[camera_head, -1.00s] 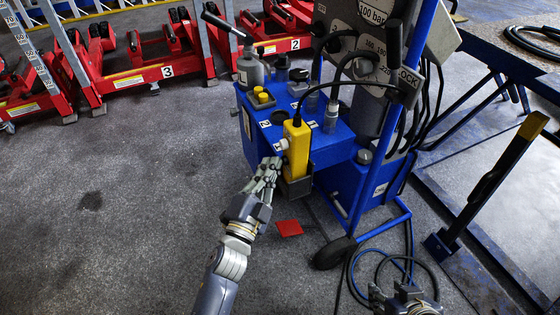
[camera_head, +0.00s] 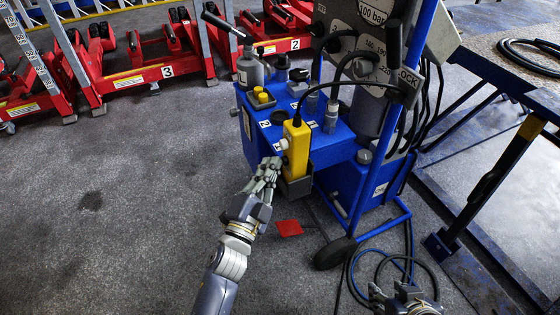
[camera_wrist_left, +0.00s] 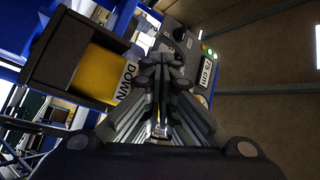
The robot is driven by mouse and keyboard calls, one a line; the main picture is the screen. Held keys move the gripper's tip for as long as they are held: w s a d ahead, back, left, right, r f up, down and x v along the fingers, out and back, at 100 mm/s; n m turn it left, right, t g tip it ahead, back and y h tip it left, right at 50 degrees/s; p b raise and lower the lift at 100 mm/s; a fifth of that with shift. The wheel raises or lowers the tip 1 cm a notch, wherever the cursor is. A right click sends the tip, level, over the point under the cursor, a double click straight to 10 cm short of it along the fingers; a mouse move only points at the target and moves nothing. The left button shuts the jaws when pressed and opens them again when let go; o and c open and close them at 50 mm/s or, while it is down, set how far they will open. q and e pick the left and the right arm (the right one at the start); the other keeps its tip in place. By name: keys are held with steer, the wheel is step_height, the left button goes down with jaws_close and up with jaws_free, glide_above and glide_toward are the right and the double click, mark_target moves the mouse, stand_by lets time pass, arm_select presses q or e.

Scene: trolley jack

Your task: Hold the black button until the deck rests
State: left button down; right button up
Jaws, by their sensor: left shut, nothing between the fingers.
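A yellow control pendant (camera_head: 297,150) hangs upright at the front of the blue trolley (camera_head: 332,140). My left gripper (camera_head: 272,165) is shut and empty, its fingertips at the lower left side of the pendant. In the left wrist view the pendant's yellow face (camera_wrist_left: 95,70) carries a DOWN label (camera_wrist_left: 126,80), close beside my fingertips (camera_wrist_left: 160,65). The black button is not seen; the fingers seem to cover it, and I cannot tell whether it is pressed. The deck (camera_head: 500,35) is at the upper right. My right gripper (camera_head: 405,296) is low in the head view, its fingers unclear.
Red jacks (camera_head: 150,72) stand along the back left. A hose (camera_head: 530,57) lies on the deck, and more hoses (camera_head: 395,265) loop on the floor. A red patch (camera_head: 289,228) lies below the pendant. The wrist view shows a 75 cm display (camera_wrist_left: 208,72). The left floor is clear.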

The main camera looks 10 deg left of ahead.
stand_by(0.8)
arm_select(q)
steer(key=shift+s+a+p, duration=0.3)
steer(key=shift+s+a, duration=0.3)
steer(key=shift+a, duration=0.2)
arm_select(e)
steer(key=shift+s+d+f+g, duration=0.2)
steer(key=shift+s+g, duration=0.1)
steer(key=shift+s, duration=0.3)
steer(key=shift+s+d+f+g, duration=0.15)
steer(key=shift+s+f+g, duration=0.15)
steer(key=shift+s, duration=0.25)
steer(key=shift+s+d+f+g, duration=0.15)
steer(key=shift+s+g, duration=0.15)
steer(key=shift+s, duration=0.3)
arm_select(q)
steer(key=shift+a, duration=0.1)
steer(key=s+a, duration=0.1)
steer(key=a, duration=0.1)
steer(key=s+a+p, duration=0.1)
steer(key=a, duration=0.1)
steer(key=shift+s, duration=0.4)
arm_select(e)
steer(key=s, duration=0.1)
steer(key=s+d+g, duration=0.1)
steer(key=shift+s+r+h, duration=0.1)
steer(key=shift+s+h, duration=0.25)
steer(key=shift+h, duration=0.05)
steer(key=shift+a, duration=0.1)
